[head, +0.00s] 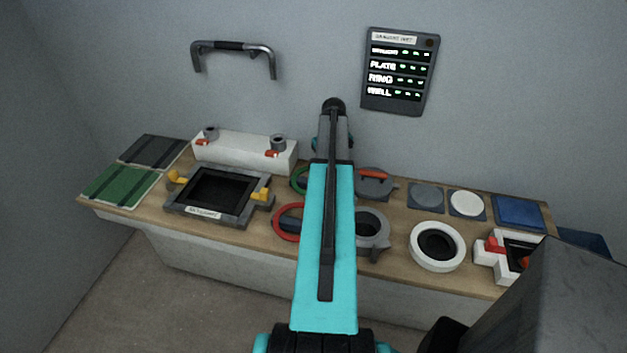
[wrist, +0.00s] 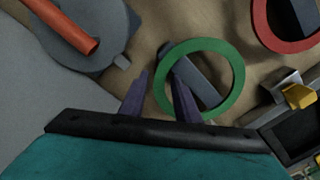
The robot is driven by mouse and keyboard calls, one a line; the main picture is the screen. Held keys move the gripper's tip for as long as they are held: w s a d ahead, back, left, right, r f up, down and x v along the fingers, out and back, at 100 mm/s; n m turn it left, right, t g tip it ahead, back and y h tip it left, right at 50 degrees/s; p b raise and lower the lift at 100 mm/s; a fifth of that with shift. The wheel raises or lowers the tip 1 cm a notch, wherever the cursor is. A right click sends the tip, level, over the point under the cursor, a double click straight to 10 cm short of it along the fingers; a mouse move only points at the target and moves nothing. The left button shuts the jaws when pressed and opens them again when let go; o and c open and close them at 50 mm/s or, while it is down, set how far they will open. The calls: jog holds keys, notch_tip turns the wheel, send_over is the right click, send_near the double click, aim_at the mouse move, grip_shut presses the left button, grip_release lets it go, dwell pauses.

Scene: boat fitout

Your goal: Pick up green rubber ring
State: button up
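The green rubber ring (wrist: 238,80) lies in the middle of the wrist view, with a dark grey block inside or under it. In the head view only a left part of the green ring (head: 294,180) shows; my arm hides the rest. My gripper (wrist: 162,74) is open and empty in the wrist view. Its two dark fingers appear on either side of the ring's near-left rim, one outside the ring and one over its opening. I cannot tell whether they touch it or how high they are. The gripper is hidden behind my arm in the head view.
A red ring (head: 276,225) lies close by. A grey disc with an orange-red bar (wrist: 72,34) is on the other side. A dark framed tray with yellow clips (head: 180,208), a white block (head: 240,148) and a white ring (head: 415,241) share the wooden counter.

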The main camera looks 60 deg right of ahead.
grip_shut()
jog(key=shift+r, duration=0.15)
notch_tip(320, 180, up, 10)
jog(key=b, duration=0.3)
dwell(0.4)
dwell(0.5)
